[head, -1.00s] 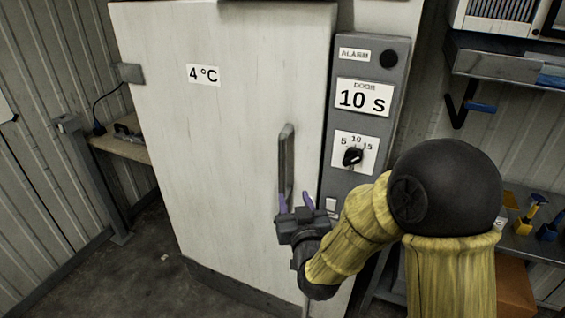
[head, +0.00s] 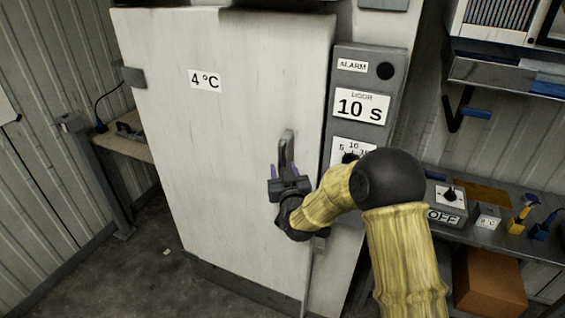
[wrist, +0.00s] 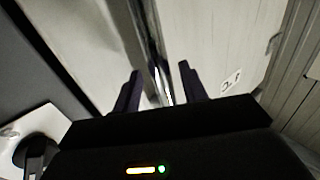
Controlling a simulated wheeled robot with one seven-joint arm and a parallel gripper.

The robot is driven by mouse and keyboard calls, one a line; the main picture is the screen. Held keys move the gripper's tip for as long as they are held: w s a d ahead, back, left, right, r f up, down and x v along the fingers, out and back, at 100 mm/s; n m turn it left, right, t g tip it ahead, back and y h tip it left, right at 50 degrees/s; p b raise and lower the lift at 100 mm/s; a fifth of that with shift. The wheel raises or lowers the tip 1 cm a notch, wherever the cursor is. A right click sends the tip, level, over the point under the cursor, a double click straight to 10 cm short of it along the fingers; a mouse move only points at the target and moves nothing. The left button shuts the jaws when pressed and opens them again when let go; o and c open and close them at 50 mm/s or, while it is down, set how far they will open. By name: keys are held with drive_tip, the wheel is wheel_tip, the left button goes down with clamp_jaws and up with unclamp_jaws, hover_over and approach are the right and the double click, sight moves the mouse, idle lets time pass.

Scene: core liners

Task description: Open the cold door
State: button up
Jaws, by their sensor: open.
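The cold door (head: 235,120) is a large pale panel with a 4 °C label. It looks shut. Its upright grey handle (head: 287,147) is near the right edge. My gripper (head: 284,172) is open at the handle's lower part, with one purple finger on each side of it. In the wrist view my dark fingers (wrist: 159,78) are apart and the handle (wrist: 152,40) runs up between them. I cannot tell whether either finger touches it. My gripper body hides the handle's lower end.
A grey control panel (head: 345,135) with an ALARM label, a 10 s door label and a partly hidden dial stands right of the door. A shelf (head: 490,235) with an OFF box is at right. A small table (head: 125,148) stands at left. The floor before the door looks clear.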

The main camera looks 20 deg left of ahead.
drive_tip(key=shift+x, duration=1.2)
clamp_jaws()
drive_tip(key=shift+f, duration=0.15)
